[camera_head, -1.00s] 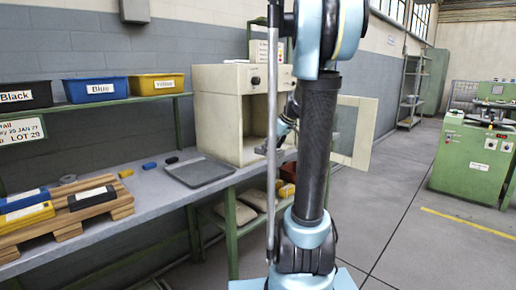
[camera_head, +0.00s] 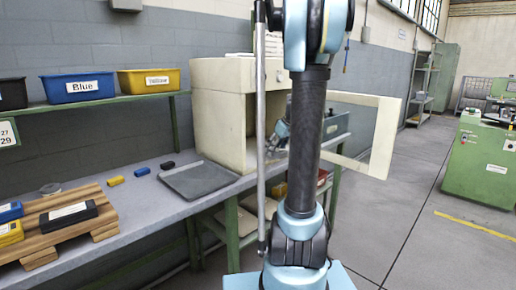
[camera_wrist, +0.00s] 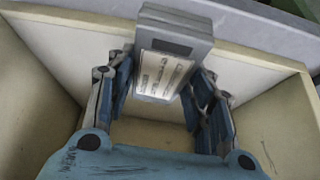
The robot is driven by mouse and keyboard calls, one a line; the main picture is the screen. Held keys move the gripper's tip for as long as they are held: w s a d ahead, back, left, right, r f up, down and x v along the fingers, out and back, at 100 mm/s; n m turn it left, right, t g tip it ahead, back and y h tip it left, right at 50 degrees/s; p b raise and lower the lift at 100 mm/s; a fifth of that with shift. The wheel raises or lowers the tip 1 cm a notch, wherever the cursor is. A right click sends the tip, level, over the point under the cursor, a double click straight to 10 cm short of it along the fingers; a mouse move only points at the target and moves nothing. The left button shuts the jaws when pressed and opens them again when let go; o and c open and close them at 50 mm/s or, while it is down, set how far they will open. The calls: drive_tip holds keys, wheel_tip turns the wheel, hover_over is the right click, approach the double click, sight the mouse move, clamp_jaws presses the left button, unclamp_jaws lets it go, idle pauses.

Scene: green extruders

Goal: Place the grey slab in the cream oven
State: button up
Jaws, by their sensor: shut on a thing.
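The cream oven (camera_head: 222,97) stands at the right end of the bench, its front open and its windowed door (camera_head: 386,135) swung out to the right. My gripper (camera_head: 277,137) is at the oven's opening, partly hidden behind my own arm in the head view. In the wrist view my gripper (camera_wrist: 163,88) is shut on the grey slab (camera_wrist: 181,24), a block with a white printed label, with fingers on both sides. Cream oven walls (camera_wrist: 262,62) surround it. I cannot tell whether the slab touches the oven floor.
A flat grey tray (camera_head: 198,180) lies on the bench left of the oven. A wooden pallet (camera_head: 104,230) with labelled blocks is at left. Bins, including a blue one (camera_head: 77,88), sit on the shelf. A green machine (camera_head: 480,160) stands far right.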

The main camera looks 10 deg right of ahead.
drive_tip(key=w+a, duration=0.1)
drive_tip(key=w, duration=0.1)
drive_tip(key=w+a, duration=0.1)
drive_tip(key=w, duration=0.1)
drive_tip(key=w+a, duration=0.1)
drive_tip(key=w, duration=0.1)
drive_tip(key=shift+a, duration=0.35)
drive_tip(key=w+a, duration=0.2)
drive_tip(key=w, duration=0.1)
drive_tip(key=shift+w+a+f, duration=0.1)
drive_tip(key=shift+f, duration=0.65)
drive_tip(key=o, duration=1.3)
